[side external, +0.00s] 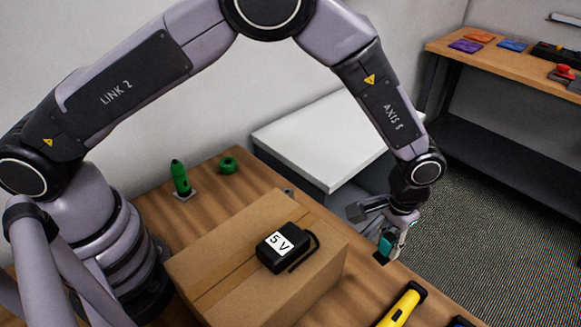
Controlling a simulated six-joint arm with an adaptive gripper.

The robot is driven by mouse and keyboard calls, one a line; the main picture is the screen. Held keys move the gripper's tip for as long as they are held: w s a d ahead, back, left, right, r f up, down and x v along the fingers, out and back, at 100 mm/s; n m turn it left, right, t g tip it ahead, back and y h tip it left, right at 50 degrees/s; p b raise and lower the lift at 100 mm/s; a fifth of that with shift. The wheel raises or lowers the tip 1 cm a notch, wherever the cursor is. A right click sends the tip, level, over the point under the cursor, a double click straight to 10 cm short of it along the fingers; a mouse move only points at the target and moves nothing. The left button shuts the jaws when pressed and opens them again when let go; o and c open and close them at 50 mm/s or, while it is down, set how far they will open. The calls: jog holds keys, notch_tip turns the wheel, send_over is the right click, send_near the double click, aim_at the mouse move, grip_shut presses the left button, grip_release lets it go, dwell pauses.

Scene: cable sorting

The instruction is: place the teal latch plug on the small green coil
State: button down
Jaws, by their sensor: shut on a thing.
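My gripper (392,241) is at the right of the wooden table in the side external view, pointing down. It is shut on the teal latch plug (386,245), which shows as a small teal block at the fingertips with a dark lower end. The fingers hide part of the plug. The small green coil (228,165) lies on the table at the back left, beyond the cardboard box and well apart from my gripper.
A cardboard box (205,283) with a black 5 V adapter (272,253) on top stands between gripper and coil. A green bottle-shaped object (180,178) stands left of the coil. A yellow-and-black tool (402,306) lies at the front. A white-topped surface (318,150) is behind.

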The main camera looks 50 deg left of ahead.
jog(key=shift+w+a+r, duration=0.1)
jog(key=shift+a+r, duration=0.2)
jog(key=shift+r, duration=0.3)
jog(key=shift+w+a+r, duration=0.1)
jog(key=shift+a+r, duration=0.15)
jog(key=shift+r, duration=0.3)
jog(key=w+a+r+n, duration=0.1)
jog(key=a+r+n, duration=0.2)
jog(key=a+n, duration=1.3)
jog(key=s+a+r+n, duration=0.2)
jog(key=s+a, duration=0.6)
jog(key=a, duration=0.5)
jog(key=s+a+r+n, duration=0.1)
jog(key=s+a+n, duration=0.1)
jog(key=s+a, duration=0.85)
send_near(228, 161)
jog(key=shift+s+d+f, duration=0.25)
jog(key=shift+s+f, duration=0.05)
jog(key=shift+s, duration=0.4)
jog(key=shift+w+a+f, duration=0.2)
jog(key=shift+w+f, duration=0.2)
jog(key=shift+f, duration=0.1)
jog(key=shift+w+f, duration=0.2)
jog(key=shift+f, duration=1.55)
